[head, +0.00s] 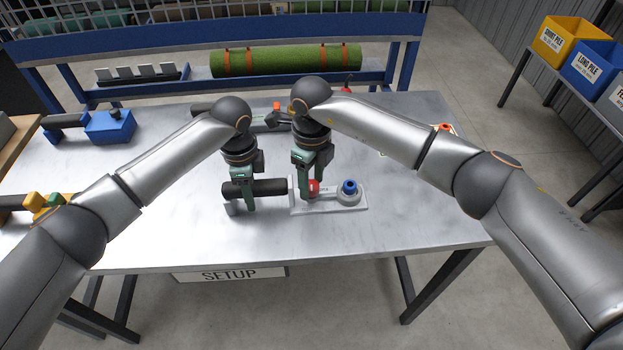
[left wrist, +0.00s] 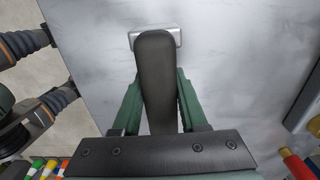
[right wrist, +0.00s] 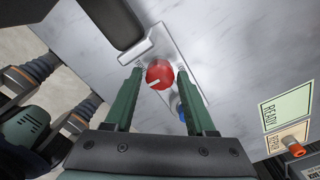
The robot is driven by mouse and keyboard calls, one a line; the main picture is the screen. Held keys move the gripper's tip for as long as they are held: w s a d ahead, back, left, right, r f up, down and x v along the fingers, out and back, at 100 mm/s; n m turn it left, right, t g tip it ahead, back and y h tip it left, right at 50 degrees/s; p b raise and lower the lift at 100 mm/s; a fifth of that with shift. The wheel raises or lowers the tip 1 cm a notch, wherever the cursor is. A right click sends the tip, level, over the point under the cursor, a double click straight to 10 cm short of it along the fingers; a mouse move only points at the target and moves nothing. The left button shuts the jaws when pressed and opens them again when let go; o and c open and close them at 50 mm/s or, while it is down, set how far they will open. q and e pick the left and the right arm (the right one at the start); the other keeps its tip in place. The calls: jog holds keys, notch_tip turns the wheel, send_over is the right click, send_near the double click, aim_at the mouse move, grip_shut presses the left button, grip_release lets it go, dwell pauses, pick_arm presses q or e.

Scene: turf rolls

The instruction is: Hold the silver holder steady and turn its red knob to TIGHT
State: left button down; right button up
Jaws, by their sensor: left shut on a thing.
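The silver holder (head: 360,208) lies near the table's front edge, with a black handle (head: 270,187) reaching left. My left gripper (head: 248,205) is shut on the handle, which shows between its fingers in the left wrist view (left wrist: 156,80). The red knob (head: 313,187) is on the holder's plate; the right wrist view shows it (right wrist: 160,74) with a white line on its face. My right gripper (right wrist: 158,72) is open, its fingers on both sides of the red knob with visible gaps. A blue knob (head: 350,187) is at the plate's right.
Another dark-handled tool (head: 268,122) lies behind my grippers. A blue tool (head: 112,126) is at the back left. A READY card (right wrist: 287,107) lies to the right. A green turf roll (head: 285,61) rests behind the table. The right front tabletop is clear.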

aim_at(311, 185)
jog(key=shift+o, duration=1.1)
notch_tip(311, 185, up, 12)
pick_arm(q)
jog(key=shift+c, duration=1.8)
grip_release()
